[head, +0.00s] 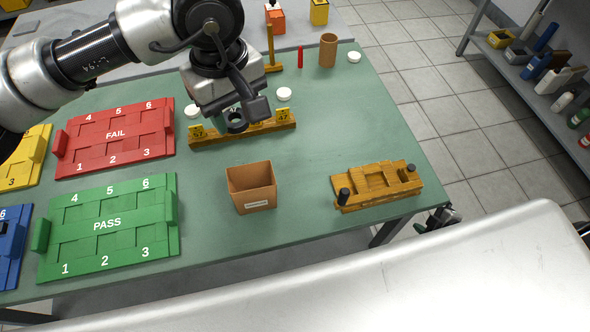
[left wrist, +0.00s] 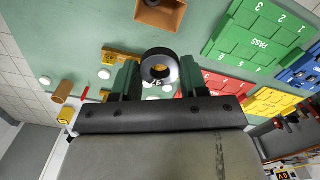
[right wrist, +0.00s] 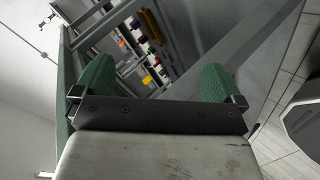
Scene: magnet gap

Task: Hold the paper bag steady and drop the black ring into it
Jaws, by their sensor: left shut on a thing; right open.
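The paper bag (head: 250,187) is an open brown box-shaped bag with a white label, standing upright on the green table; it also shows at the top of the left wrist view (left wrist: 160,14). My left gripper (head: 243,108) is shut on the black ring (left wrist: 171,63), which sits between its fingertips with its hole visible. The ring also shows in the head view (head: 236,125), above the table and beyond the bag, apart from it. My right gripper (right wrist: 156,82) is open and empty in the right wrist view, away from the bag.
A wooden fixture with black knobs (head: 376,186) lies right of the bag. A wooden numbered rack (head: 243,133) is behind it, near white discs. A green PASS tray (head: 108,228) and red FAIL tray (head: 115,138) lie left. The table around the bag is clear.

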